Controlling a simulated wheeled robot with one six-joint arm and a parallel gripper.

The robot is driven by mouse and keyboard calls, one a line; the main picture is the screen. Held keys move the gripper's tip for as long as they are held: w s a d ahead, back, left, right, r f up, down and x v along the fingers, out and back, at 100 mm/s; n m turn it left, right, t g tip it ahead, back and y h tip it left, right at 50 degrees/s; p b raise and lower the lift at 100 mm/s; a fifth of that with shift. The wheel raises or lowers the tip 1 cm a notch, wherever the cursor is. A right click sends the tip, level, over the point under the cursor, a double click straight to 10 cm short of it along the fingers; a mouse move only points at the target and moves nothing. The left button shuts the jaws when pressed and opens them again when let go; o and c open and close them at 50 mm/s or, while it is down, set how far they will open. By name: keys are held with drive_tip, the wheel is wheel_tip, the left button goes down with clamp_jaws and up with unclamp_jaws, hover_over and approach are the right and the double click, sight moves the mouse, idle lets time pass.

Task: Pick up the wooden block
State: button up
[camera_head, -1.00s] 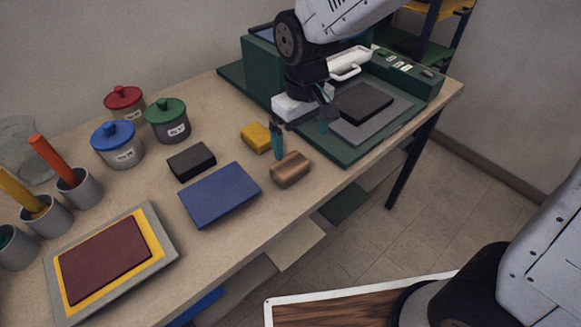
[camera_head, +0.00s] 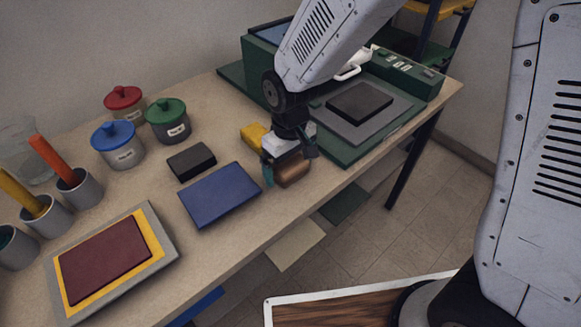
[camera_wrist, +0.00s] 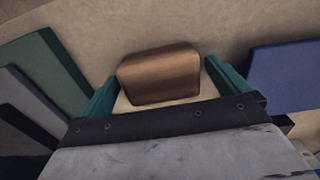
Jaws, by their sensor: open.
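The wooden block (camera_head: 293,172) is brown with rounded edges and lies on the table near its front edge. It also shows in the wrist view (camera_wrist: 160,74), at the upper middle. My gripper (camera_head: 288,170) is right above and around the block in the head view, pointing down. In the wrist view its teal fingers (camera_wrist: 162,84) are open, one on each side of the block. A gap shows on the right side; whether the left finger touches the block I cannot tell. The gripper hides part of the block's top in the head view.
A blue slab (camera_head: 220,195) lies just left of the block, with a black block (camera_head: 191,161) behind it. A yellow block (camera_head: 253,136) sits behind my gripper. The green press (camera_head: 400,125) stands to the right. Lidded jars (camera_head: 118,146) stand at the back left.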

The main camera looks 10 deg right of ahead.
sight(290, 162)
drive_tip(key=c, duration=1.1)
drive_tip(key=shift+o, duration=0.2)
drive_tip(key=shift+r, duration=0.1)
wheel_tip(290, 162, up, 10)
drive_tip(key=shift+f, duration=0.1)
drive_tip(key=shift+o, duration=0.8)
